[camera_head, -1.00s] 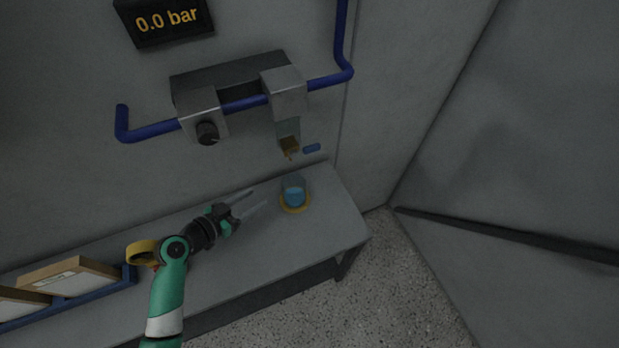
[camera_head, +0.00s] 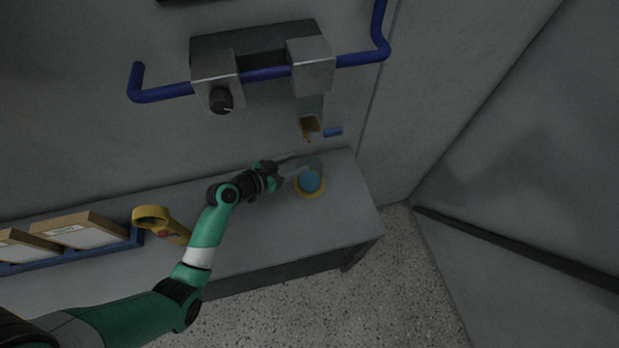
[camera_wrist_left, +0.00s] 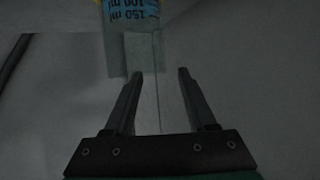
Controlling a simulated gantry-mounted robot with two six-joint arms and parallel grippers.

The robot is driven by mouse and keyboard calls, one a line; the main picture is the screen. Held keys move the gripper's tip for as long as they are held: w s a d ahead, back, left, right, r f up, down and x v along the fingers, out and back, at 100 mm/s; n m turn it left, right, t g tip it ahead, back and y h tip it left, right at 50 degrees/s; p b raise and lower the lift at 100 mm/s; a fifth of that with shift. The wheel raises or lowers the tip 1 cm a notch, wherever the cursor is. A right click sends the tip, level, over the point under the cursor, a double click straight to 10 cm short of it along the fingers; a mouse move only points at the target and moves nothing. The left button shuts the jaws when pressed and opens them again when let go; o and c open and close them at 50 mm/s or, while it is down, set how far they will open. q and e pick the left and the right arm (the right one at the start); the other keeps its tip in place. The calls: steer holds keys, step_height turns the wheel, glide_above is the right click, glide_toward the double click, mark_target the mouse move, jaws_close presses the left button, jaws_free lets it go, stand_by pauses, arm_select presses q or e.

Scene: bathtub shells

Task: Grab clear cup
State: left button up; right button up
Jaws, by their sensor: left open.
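In the left wrist view the cup (camera_wrist_left: 133,45) shows at the top, with "150 ml" and "100 ml" markings, just beyond the fingertips. My left gripper (camera_wrist_left: 157,72) is open with nothing between its fingers. Whether a finger touches the cup is unclear. My right gripper is not in view.
A dispenser with a brown nozzle (camera_head: 310,127) and a blue pipe (camera_head: 265,74) hang on the wall above the cup. A yellow ring-headed tool (camera_head: 158,220) and boxes in a blue rack (camera_head: 136,238) lie left on the bench (camera_head: 345,225).

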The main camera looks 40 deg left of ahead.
mark_target(308, 159)
arm_select(q)
steer(key=x, duration=0.3)
steer(key=shift+w+f+b, duration=0.15)
steer(key=shift+w+b, duration=0.1)
steer(key=shift+b, duration=0.1)
jaws_close()
stand_by(1.0)
